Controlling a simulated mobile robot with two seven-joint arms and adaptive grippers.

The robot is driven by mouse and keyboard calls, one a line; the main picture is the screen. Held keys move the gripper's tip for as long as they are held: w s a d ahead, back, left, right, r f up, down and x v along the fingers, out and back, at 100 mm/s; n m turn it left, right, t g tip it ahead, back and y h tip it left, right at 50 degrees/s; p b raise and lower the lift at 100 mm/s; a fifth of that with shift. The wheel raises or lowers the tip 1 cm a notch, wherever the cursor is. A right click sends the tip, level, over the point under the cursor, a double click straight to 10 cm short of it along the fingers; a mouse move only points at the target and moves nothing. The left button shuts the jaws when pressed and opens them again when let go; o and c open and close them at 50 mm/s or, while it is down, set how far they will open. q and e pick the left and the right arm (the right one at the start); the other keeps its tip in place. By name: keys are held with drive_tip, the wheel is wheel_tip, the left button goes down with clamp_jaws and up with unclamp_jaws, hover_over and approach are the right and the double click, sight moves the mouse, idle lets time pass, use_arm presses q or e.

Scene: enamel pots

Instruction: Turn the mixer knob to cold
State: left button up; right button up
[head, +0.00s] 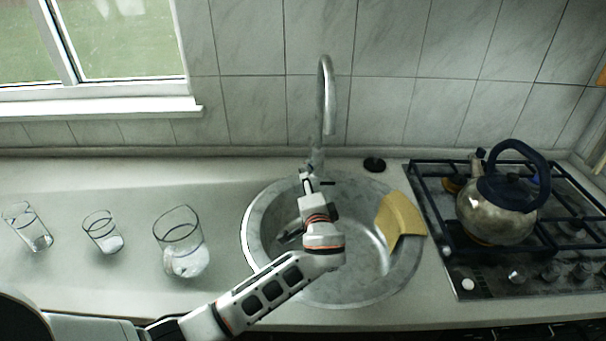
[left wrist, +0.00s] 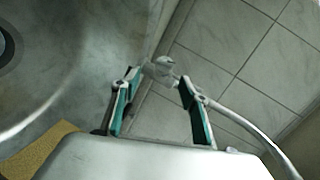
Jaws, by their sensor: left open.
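The mixer tap (head: 327,95) rises behind the sink, with its curved metal spout facing the room. My left gripper (head: 307,178) reaches over the sink to the foot of the tap and hides part of it. In the left wrist view, the tap's body with its knob (left wrist: 160,68) lies just beyond and between the fingertips, and the spout (left wrist: 250,125) runs off to the lower right. The left gripper (left wrist: 159,79) is open, with a finger on each side of the knob. I cannot tell whether either finger touches it. My right gripper is not in view.
The round sink (head: 275,275) has a yellow cloth (head: 400,215) over its right rim. A kettle (head: 497,205) stands on the gas hob (head: 460,270) at right. A black plug (head: 374,164) lies behind the sink. A jug (head: 181,242) and two glasses stand on the left counter.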

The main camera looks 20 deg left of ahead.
sight(305, 171)
use_arm(q)
drive_tip(key=x, duration=0.8)
drive_tip(key=shift+a+r+y+p, duration=0.3)
drive_tip(key=shift+r+p, duration=0.05)
drive_tip(key=shift+r, duration=0.05)
drive_tip(key=shift+s, duration=0.1)
drive_tip(key=c, duration=1.1)
